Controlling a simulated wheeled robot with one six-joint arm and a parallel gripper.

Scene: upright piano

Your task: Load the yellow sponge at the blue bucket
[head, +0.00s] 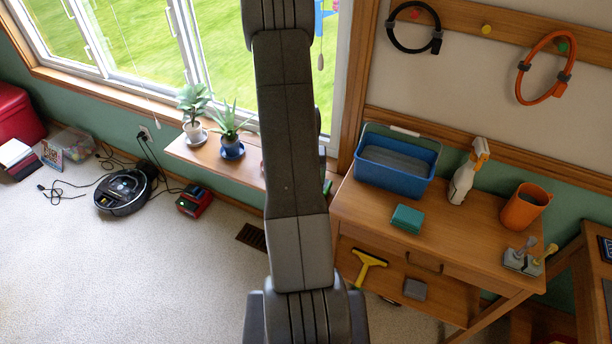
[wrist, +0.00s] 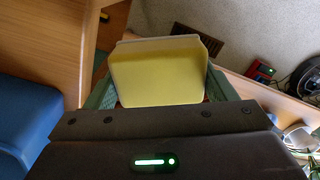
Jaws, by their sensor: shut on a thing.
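The yellow sponge (wrist: 158,72) fills the middle of the wrist view. My gripper (wrist: 160,92) is shut on it, with a green finger at each side. In the head view my own arm hides the gripper and the sponge. The blue bucket (head: 392,182) stands upright on the wooden workbench, right of my arm, its grey inside showing and its pale handle at the back. A blue wall, which looks like the bucket (wrist: 25,122), is close on the left in the wrist view, apart from the sponge.
On the workbench (head: 455,238) are a teal sponge stack (head: 407,218), a spray bottle (head: 468,175), an orange cup (head: 525,207) and a grey metal holder (head: 523,257). Potted plants (head: 231,130) stand on the low sill shelf. A yellow squeegee (head: 368,264) lies on the lower shelf.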

